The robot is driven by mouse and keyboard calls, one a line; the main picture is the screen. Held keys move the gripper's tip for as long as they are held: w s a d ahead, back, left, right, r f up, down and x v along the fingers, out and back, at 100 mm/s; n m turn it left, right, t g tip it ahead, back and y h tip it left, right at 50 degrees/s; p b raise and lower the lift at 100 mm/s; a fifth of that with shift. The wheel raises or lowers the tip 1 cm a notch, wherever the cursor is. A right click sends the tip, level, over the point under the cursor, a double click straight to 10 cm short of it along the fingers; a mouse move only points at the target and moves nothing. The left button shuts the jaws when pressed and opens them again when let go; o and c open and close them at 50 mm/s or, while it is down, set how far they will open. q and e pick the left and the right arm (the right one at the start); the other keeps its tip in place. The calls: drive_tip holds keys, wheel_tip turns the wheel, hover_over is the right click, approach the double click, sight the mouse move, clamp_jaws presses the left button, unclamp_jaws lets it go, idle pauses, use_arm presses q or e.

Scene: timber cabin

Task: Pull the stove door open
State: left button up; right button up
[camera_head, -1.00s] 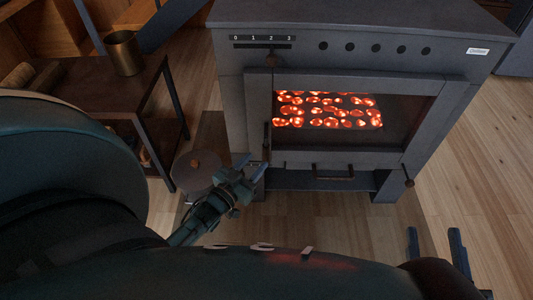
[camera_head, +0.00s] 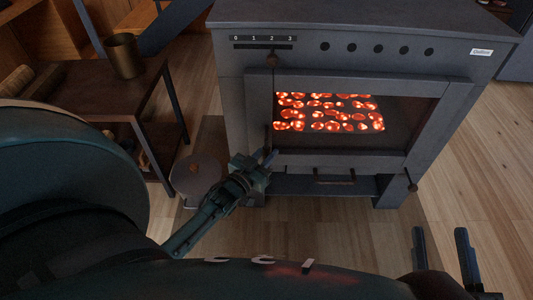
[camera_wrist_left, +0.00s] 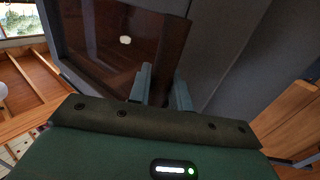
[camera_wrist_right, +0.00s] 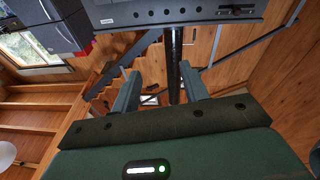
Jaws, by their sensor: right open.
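The grey stove (camera_head: 365,25) fills the upper right of the head view. Its door (camera_head: 420,110) has a dark window with glowing embers behind it and appears closed. A thin dark upright handle (camera_head: 267,137) is at the door's left edge. My left gripper (camera_head: 262,158) is at the lower end of this handle. In the left wrist view its fingers (camera_wrist_left: 162,88) are apart with a narrow gap, close to the dark glass; whether they grip the handle is unclear. My right gripper (camera_head: 442,250) is open and empty, low in front of the stove's right side.
A dark side table (camera_head: 75,85) with a brass cup (camera_head: 124,56) stands left of the stove. A round lidded pot (camera_head: 194,174) is on the floor beside my left forearm. Wooden floor (camera_head: 495,180) is clear to the right.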

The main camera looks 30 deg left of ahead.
use_arm(q)
clamp_jaws()
